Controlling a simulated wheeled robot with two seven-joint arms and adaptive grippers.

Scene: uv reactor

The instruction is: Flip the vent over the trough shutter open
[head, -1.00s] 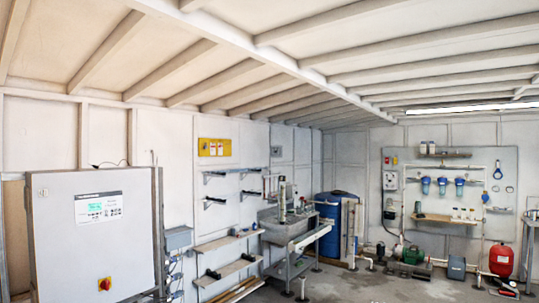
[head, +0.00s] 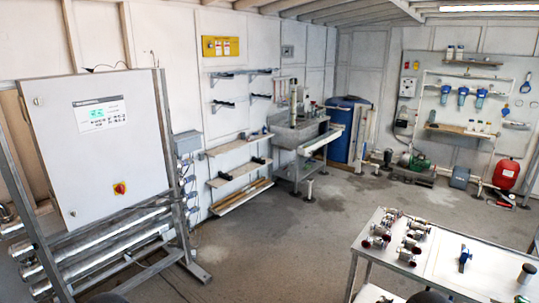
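A small grey rectangular panel (head: 287,51), which looks like the vent, is on the white back wall above and slightly left of the steel sink trough (head: 298,134). It is small and far off, so I cannot tell how its shutter stands. The trough stands on metal legs against the wall, with fittings on its rim. Neither of my grippers shows; only dark rounded shapes, perhaps my arms, show at the bottom edge.
A large grey control cabinet (head: 100,145) on a steel frame stands at left, with metal tubes beneath. Wall shelves (head: 238,173) lie left of the trough. A bench (head: 445,262) with valves is at front right. The concrete floor (head: 300,235) between is clear.

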